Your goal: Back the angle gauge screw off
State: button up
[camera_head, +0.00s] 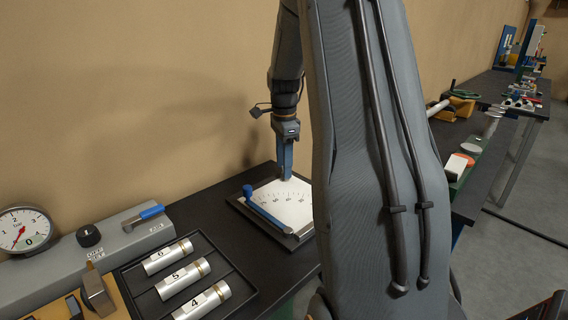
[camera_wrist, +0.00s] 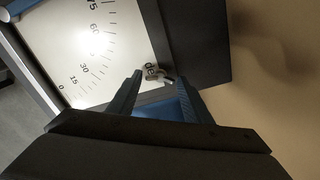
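The angle gauge (camera_head: 288,207) lies on the dark bench top, a white plate with a degree scale in a dark frame. Its blue lever (camera_head: 262,208) runs along the left and front side. My gripper (camera_head: 286,178) points down over the gauge's back edge. In the wrist view the gauge's white face (camera_wrist: 85,45) fills the upper left. A small silver piece, likely the screw (camera_wrist: 158,76), shows by the "DEG" marking between the fingertips of my gripper (camera_wrist: 155,80). The fingers stand apart; I cannot tell whether they touch it.
A tray (camera_head: 232,265) with numbered silver cylinders stands left of the gauge. Behind it is a grey unit (camera_head: 110,240) with a dial (camera_head: 24,230) and a blue-handled lever (camera_head: 146,216). The wall (camera_head: 150,90) is close behind. My arm hides the gauge's right side.

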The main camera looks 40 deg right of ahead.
jog(key=c, duration=0.6)
jog(key=shift+c, duration=0.2)
jog(key=shift+n, duration=0.3)
jog(key=n+p, duration=0.1)
jog(key=n, duration=0.3)
jog(key=shift+r+p, duration=0.1)
jog(key=shift+p, duration=0.3)
jog(key=n+p, duration=0.1)
jog(key=n, duration=0.5)
jog(key=shift+o, duration=0.2)
jog(key=n+p, duration=0.1)
jog(key=n, duration=0.4)
jog(key=shift+p, duration=0.4)
jog(key=n, duration=0.3)
jog(key=n+p, duration=0.1)
jog(key=n, duration=0.2)
jog(key=shift+s+a+f, duration=0.1)
jog(key=shift+f, duration=0.1)
jog(key=shift+c, duration=0.2)
